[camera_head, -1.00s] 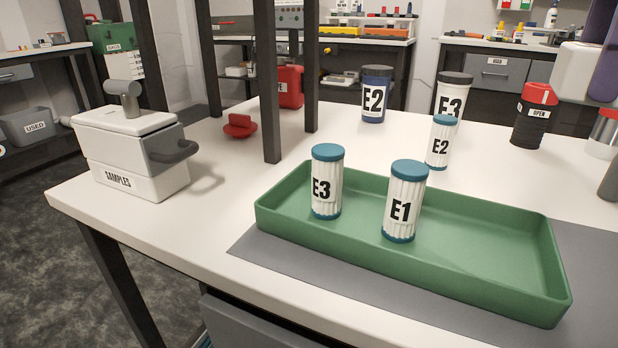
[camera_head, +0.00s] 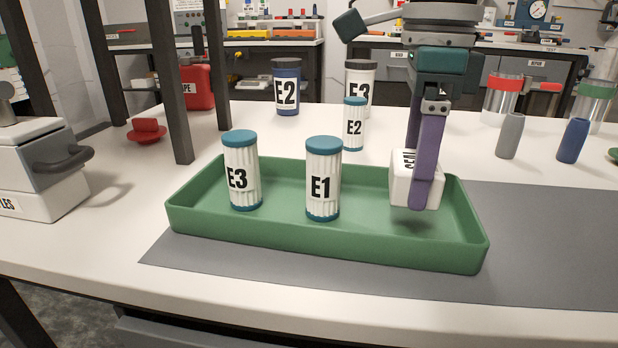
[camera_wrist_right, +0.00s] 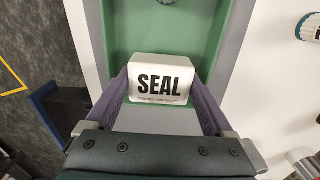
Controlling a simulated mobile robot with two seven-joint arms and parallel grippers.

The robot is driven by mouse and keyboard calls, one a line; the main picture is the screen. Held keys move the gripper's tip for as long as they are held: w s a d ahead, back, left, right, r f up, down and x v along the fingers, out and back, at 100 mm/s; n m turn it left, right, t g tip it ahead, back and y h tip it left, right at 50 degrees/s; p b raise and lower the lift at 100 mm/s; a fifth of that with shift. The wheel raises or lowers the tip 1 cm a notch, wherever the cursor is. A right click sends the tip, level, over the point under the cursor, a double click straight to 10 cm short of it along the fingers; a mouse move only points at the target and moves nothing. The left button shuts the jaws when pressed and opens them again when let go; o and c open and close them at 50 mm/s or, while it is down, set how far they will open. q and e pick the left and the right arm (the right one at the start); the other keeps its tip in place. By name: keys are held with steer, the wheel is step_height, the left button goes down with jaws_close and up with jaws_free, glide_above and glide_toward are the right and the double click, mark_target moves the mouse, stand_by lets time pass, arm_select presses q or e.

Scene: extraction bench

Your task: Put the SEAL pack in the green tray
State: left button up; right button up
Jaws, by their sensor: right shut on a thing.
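The SEAL pack (camera_head: 402,190), a white block with black lettering, is held over the right end of the green tray (camera_head: 330,247). In the right wrist view the SEAL pack (camera_wrist_right: 160,82) sits between both fingers, with the tray floor (camera_wrist_right: 165,27) behind it. My right gripper (camera_head: 424,190) is shut on it, its purple finger in front of part of the label. The pack's underside looks near the tray floor; I cannot tell whether it touches. White canisters E3 (camera_head: 243,172) and E1 (camera_head: 323,180) stand upright in the tray. My left gripper is not in view.
Behind the tray stand a small E2 canister (camera_head: 354,125), a blue E2 jar (camera_head: 286,88) and an E3 jar (camera_head: 360,75). A grey bottle (camera_head: 509,136) and a blue bottle (camera_head: 573,141) stand at right. The SAMPLES box (camera_head: 35,175) and dark posts are at left.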

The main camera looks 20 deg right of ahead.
steer(key=shift+f+b, duration=0.4)
steer(key=shift+f, duration=1.5)
steer(key=shift+f, duration=0.15)
steer(key=o, duration=1.2)
steer(key=shift+c, duration=0.2)
steer(key=shift+r, duration=0.45)
step_height(320, 180, up, 10)
steer(key=p, duration=0.2)
steer(key=shift+p, duration=0.35)
steer(key=shift+r, duration=0.75)
